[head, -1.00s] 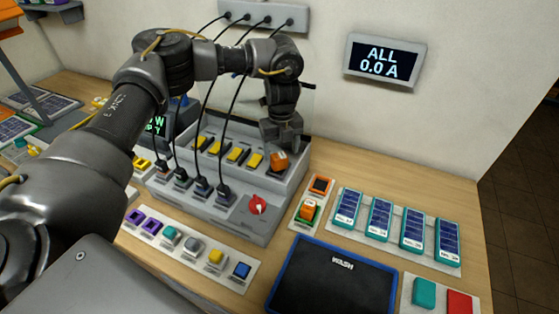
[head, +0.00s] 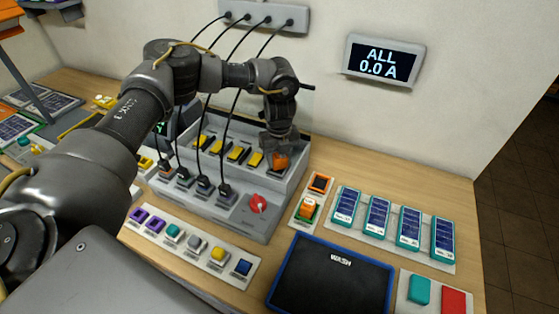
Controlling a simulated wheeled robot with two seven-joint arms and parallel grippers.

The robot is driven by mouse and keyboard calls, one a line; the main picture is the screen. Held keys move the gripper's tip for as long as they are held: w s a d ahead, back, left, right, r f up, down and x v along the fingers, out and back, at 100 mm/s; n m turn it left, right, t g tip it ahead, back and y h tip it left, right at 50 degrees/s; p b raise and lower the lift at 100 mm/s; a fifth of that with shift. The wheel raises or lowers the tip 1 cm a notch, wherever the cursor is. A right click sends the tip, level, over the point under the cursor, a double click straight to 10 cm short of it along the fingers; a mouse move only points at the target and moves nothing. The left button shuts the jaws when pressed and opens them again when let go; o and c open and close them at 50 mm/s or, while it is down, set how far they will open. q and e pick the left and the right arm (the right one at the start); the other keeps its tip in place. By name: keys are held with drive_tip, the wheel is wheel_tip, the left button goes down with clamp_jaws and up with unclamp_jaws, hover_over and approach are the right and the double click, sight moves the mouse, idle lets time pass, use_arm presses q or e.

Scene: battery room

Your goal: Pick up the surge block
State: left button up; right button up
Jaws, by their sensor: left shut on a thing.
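An orange block (head: 280,163), which looks like the surge block, sits at the right end of the row of yellow blocks in the grey sloped rack (head: 240,214). My left gripper (head: 279,153) is over it from above, its fingers closed on the block's upper part. The fingers hide part of the block, and I cannot tell whether it is still seated in its slot. A second orange block (head: 307,208) stands on a small pale plate (head: 297,222) to the right of the rack. My right gripper is not in view.
Black cables hang from the wall strip (head: 270,15) to plugs on the rack, left of my gripper. A red knob (head: 257,203) is on the rack front. Blue-panelled blocks (head: 377,215), a black wash mat (head: 330,280) and a row of coloured blocks (head: 196,243) lie nearby.

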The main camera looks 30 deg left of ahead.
sight(279, 157)
use_arm(q)
drive_tip(key=shift+r, duration=0.1)
drive_tip(key=shift+r+b, duration=0.4)
drive_tip(key=shift+b, duration=0.15)
drive_tip(key=r, duration=0.1)
drive_tip(key=b, duration=0.1)
drive_tip(key=r, duration=0.1)
drive_tip(key=shift+s+d+r, duration=0.15)
drive_tip(key=shift+s+r, duration=0.1)
drive_tip(key=shift+r, duration=0.05)
drive_tip(key=s+d+r+b, duration=0.4)
drive_tip(key=s+r, duration=0.5)
drive_tip(key=s, duration=0.3)
drive_tip(key=shift+s+r, duration=0.25)
drive_tip(key=shift+s, duration=0.15)
